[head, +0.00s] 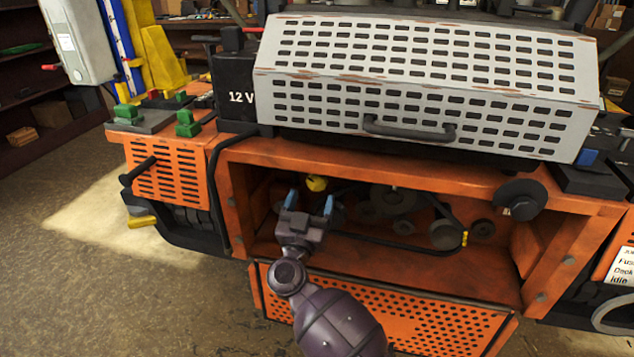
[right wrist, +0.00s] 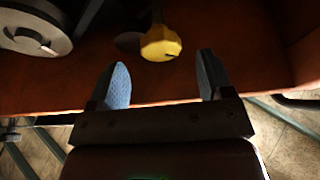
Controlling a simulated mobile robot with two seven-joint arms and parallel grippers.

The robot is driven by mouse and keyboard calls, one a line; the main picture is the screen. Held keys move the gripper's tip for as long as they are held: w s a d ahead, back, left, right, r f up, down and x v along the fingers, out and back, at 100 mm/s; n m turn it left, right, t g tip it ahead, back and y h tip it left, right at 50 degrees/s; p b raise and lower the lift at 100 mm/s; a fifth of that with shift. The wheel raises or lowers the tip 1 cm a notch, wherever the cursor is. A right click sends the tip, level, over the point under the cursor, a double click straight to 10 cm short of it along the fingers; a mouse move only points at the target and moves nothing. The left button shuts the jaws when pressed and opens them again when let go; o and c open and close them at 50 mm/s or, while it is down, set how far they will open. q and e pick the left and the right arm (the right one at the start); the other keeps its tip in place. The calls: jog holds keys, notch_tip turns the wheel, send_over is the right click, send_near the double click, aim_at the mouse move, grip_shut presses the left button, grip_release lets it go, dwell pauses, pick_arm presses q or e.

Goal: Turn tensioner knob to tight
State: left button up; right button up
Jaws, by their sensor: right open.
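The yellow tensioner knob (head: 316,183) is inside the open orange compartment of the mower, near its upper left. In the right wrist view the knob (right wrist: 161,43) is faceted, with a small dark mark on its right side. My right gripper (head: 310,203) is open and empty at the compartment's opening. In the right wrist view its blue-padded fingertips (right wrist: 164,76) are spread to either side below the knob, and I see no contact. The knob's tight marking cannot be made out. My left gripper is not in view.
A black belt (head: 375,247) runs round several pulleys (head: 445,235) in the compartment. The orange side walls and top edge frame the opening. A perforated orange panel (head: 430,315) lies below it. A grey slotted cover (head: 420,75) with a handle is above. A black round part (head: 522,199) sticks out at right.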

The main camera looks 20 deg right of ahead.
aim_at(316, 185)
jog(key=shift+x, duration=2.65)
jog(key=c, duration=1.3)
